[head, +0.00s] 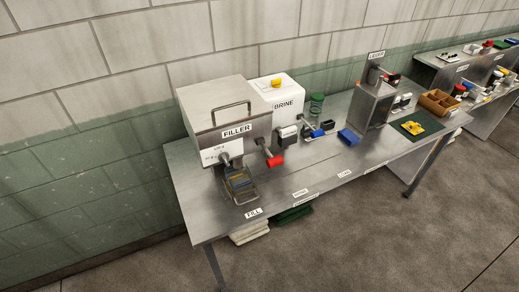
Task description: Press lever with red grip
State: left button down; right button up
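A lever with a red grip (275,161) sticks out from the front right side of the metal machine labelled FILLER (228,118). Its dark rod slopes down from the machine, and the red grip is at its lower end. A metal tray or cage with yellowish contents (240,183) sits under the filler's nozzle, left of the lever. A second, smaller dark red grip (393,78) shows on the upright metal machine (370,105) farther right. Neither of my grippers is in view.
The machines stand on a long metal table (310,190) against a tiled wall. A white box labelled BRINE (282,97) stands behind the lever. Blue block (348,137), green-lidded jar (317,104), and brown divided box (438,102) lie to the right. The table front is mostly clear.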

aim_at(275, 161)
jog(key=u, duration=1.35)
jog(key=i, duration=0.85)
jog(key=z, duration=3.25)
